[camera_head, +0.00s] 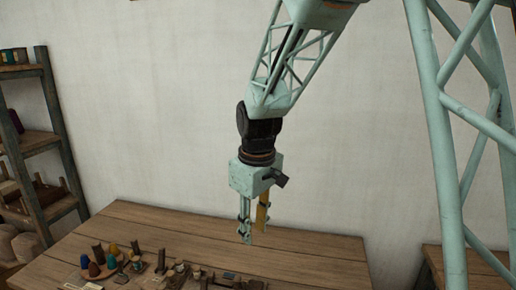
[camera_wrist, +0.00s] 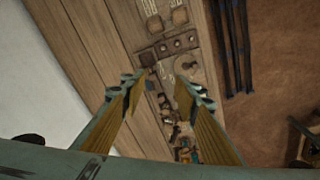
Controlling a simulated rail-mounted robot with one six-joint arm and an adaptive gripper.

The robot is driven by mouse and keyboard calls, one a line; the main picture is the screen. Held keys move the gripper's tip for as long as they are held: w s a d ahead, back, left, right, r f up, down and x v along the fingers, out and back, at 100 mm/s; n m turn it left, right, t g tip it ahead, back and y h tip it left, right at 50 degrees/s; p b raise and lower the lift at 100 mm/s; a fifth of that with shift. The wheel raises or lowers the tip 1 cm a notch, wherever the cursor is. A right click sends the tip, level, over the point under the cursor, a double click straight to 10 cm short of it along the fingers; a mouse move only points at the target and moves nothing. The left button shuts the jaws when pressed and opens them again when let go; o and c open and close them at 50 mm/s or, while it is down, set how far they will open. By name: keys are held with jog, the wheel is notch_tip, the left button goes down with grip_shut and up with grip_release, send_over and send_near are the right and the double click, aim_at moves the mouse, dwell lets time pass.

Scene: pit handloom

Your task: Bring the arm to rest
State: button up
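My gripper (camera_head: 253,232) hangs from my arm in the head view, pointing down above the back part of a wooden table (camera_head: 300,250). Its two fingers are apart, with nothing between them. In the wrist view my gripper (camera_wrist: 160,82) also shows its two fingers spread to left and right, with a clear gap. Below it is the wooden table (camera_wrist: 85,50) with small items on it. The fingertips look well above the tabletop, touching nothing.
Coloured cones (camera_head: 113,250) and small wooden pieces lie on the table's front left part. A shelf (camera_head: 45,150) with goods stands at the left wall. Dark bars (camera_wrist: 232,50) lie right of the table in the wrist view. The table's right part is bare.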

jog(key=s+d+r+m+t+b, duration=0.1)
jog(key=s+d+r+m+b, duration=0.3)
jog(key=s+d, duration=0.7)
jog(key=s+d+r+m+t+b, duration=0.1)
jog(key=s+d+r+m, duration=0.2)
jog(key=s+d+r, duration=0.75)
jog(key=s+f+m+b, duration=0.1)
jog(key=s+f, duration=0.2)
jog(key=s, duration=0.5)
jog(key=s+f+m+b, duration=0.1)
jog(key=s+f+m, duration=0.1)
jog(key=s, duration=0.5)
jog(key=shift+s+d+f+t, duration=0.3)
jog(key=shift+s+d+f, duration=0.05)
jog(key=shift+f, duration=0.15)
